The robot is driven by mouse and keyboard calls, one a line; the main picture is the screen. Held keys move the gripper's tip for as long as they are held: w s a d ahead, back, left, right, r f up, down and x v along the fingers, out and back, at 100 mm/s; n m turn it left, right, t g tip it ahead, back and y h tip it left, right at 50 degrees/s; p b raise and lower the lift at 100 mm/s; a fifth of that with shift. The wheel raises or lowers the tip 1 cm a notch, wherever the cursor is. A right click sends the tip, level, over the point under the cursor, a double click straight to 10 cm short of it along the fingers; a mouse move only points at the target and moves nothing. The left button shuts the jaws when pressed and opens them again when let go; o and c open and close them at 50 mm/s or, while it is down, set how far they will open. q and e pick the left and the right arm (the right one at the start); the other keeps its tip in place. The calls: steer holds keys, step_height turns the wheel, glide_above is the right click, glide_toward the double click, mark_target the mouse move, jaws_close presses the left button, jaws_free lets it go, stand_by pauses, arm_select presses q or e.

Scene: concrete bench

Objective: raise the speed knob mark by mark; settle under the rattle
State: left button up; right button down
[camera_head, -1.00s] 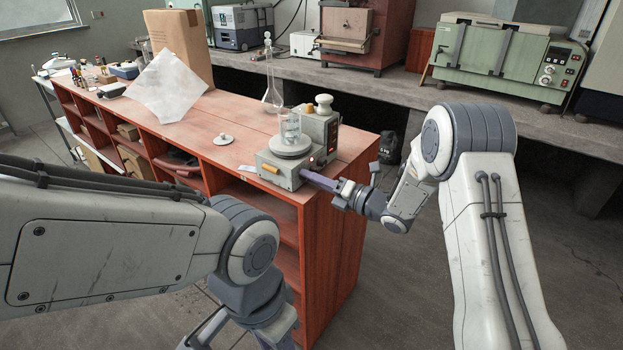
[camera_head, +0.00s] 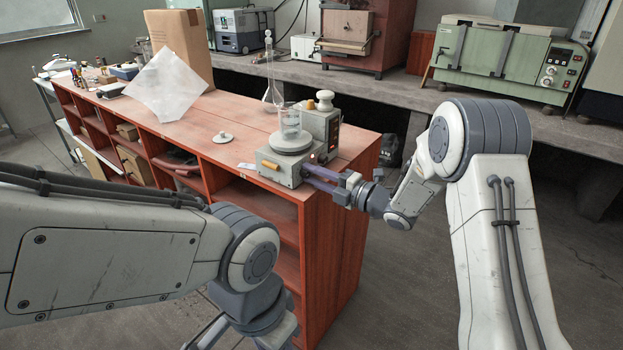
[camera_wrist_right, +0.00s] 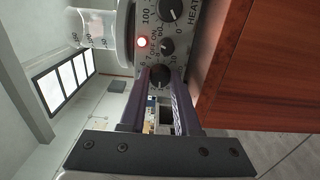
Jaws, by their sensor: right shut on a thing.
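The grey stirrer (camera_head: 280,172) stands at the right end of the red-brown bench, a glass beaker (camera_head: 290,120) on its round plate. In the right wrist view, its front panel shows the large HEAT knob (camera_wrist_right: 170,9), a small ON/OFF knob (camera_wrist_right: 167,46), a lit red lamp (camera_wrist_right: 142,42) and a dark numbered knob (camera_wrist_right: 160,77), taken as the speed knob. My right gripper (camera_head: 308,172) has its purple fingers on either side of that knob, shut on it. The knob's pointer is not readable. My left gripper (camera_head: 212,330) is mostly cut off at the lower edge.
A grey unit with a white top knob (camera_head: 325,100) stands behind the stirrer. A tall glass flask (camera_head: 272,85) and a small white lid (camera_head: 223,138) are on the bench (camera_head: 200,115). A cardboard box (camera_head: 180,45) and a white sheet (camera_head: 165,85) stand farther left.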

steer(key=m, duration=0.4)
steer(key=shift+d+f+m, duration=0.1)
steer(key=shift+m, duration=2.1)
steer(key=shift+p, duration=0.3)
steer(key=c, duration=0.6)
jaws_free()
steer(key=shift+d, duration=0.1)
steer(key=b+v, duration=0.1)
steer(key=v, duration=0.9)
steer(key=shift+s+d, duration=0.1)
steer(key=shift+s, duration=0.05)
